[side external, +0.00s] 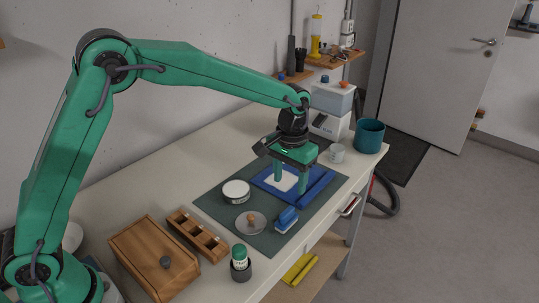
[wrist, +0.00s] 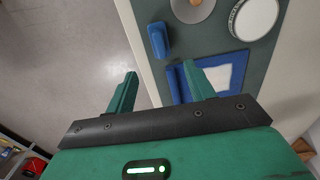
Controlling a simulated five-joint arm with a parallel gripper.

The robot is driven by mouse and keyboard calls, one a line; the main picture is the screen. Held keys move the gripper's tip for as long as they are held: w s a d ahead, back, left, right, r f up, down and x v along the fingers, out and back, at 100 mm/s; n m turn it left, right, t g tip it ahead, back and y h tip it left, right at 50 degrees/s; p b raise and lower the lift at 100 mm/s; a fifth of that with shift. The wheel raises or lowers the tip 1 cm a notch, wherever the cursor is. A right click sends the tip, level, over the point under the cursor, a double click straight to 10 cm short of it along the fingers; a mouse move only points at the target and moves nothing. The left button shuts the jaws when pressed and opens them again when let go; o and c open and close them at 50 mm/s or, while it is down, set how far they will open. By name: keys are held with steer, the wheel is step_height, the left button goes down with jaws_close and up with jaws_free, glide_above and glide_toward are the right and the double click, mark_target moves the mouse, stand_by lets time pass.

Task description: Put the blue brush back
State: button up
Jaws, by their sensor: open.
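The blue brush (side external: 287,216), with a blue top and pale underside, lies near the front edge of the dark green mat (side external: 215,205). In the wrist view the brush (wrist: 159,40) is beyond the fingertips, near the table edge. A blue tray (side external: 318,188) with a white patch (side external: 284,180) lies on the mat, behind and right of the brush. My gripper (side external: 290,184) is open and empty, pointing down over the tray. Its fingers also show in the wrist view (wrist: 159,74). The gripper hides part of the tray.
A round white-topped tin (side external: 236,189) and a grey disc with a wooden knob (side external: 251,221) stand left of the brush. A wooden slotted rack (side external: 198,236), wooden box (side external: 154,262) and green-topped bottle (side external: 240,257) stand at the front left.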

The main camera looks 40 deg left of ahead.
stand_by(0.4)
steer(key=s+a+r+t, duration=0.3)
steer(key=s+a+r, duration=0.7)
steer(key=s+r, duration=0.25)
steer(key=s+a+t, duration=0.1)
steer(key=s+a, duration=0.1)
steer(key=s, duration=0.5)
steer(key=s+a+t, duration=0.1)
steer(key=s+a, duration=0.2)
steer(key=s, duration=0.4)
steer(key=shift+s+t, duration=0.3)
